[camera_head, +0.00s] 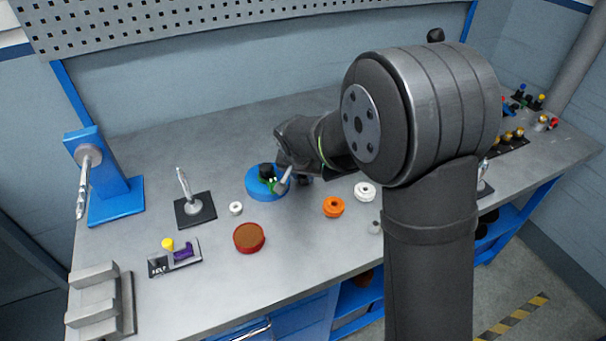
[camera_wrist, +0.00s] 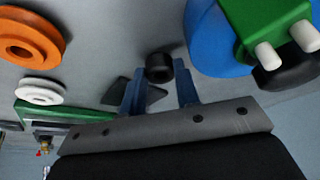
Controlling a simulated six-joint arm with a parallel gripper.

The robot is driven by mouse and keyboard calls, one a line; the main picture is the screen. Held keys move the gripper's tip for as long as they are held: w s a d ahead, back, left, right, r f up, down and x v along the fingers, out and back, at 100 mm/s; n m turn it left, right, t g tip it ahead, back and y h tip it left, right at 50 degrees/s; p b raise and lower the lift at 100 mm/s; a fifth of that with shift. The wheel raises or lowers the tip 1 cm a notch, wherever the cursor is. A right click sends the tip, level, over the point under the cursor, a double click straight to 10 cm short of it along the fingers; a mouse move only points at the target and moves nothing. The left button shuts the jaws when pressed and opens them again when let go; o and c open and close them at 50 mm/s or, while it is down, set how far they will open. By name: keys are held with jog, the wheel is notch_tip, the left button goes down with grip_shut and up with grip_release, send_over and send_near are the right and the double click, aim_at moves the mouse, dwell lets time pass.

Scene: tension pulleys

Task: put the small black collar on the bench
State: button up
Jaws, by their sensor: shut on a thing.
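The small black collar (camera_wrist: 159,68) shows in the wrist view between the tips of my gripper's two blue fingers (camera_wrist: 158,78). My gripper is shut on it, with the collar's round hole visible. Whether the collar touches the grey bench (camera_head: 330,270) or hangs just above it, I cannot tell. In the head view my gripper (camera_head: 287,181) is low over the bench, just right of a blue disc (camera_head: 255,189). The collar is not clear in that view.
The blue disc bears a green block (camera_wrist: 240,22) with white pins and a black part, close beside my gripper. An orange pulley (camera_head: 334,207), white pulley (camera_head: 365,191), red-rimmed disc (camera_head: 249,238) and small white ring (camera_head: 236,208) lie nearby. The bench's front middle has free room.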

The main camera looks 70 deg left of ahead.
jog(key=shift+f, duration=0.1)
jog(key=o, duration=0.7)
jog(key=shift+c, duration=0.2)
jog(key=v, duration=1.2)
